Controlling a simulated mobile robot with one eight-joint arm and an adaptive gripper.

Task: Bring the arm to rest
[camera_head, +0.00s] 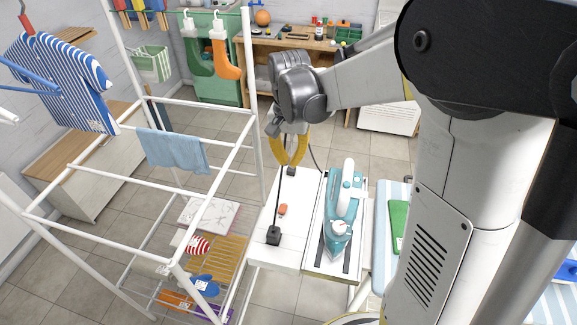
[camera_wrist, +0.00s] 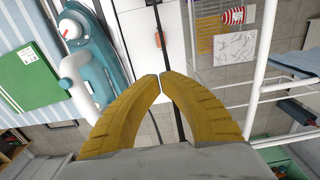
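My gripper (camera_head: 290,164) hangs over the far end of a white stand top (camera_head: 300,195), pointing down. Its two yellow curved fingers meet at the tips, and I see nothing held between them. In the wrist view the fingertips (camera_wrist: 161,76) are together, with the white top and a dark rod behind them. My arm reaches in from the right of the head view, bent at the wrist. A teal and white iron (camera_head: 340,215) lies on the rest to the right of the gripper, apart from it. The iron also shows in the wrist view (camera_wrist: 88,55).
A white drying rack (camera_head: 189,103) with a blue cloth (camera_head: 172,150) stands left. An ironing board with a green cloth (camera_head: 399,226) is right.

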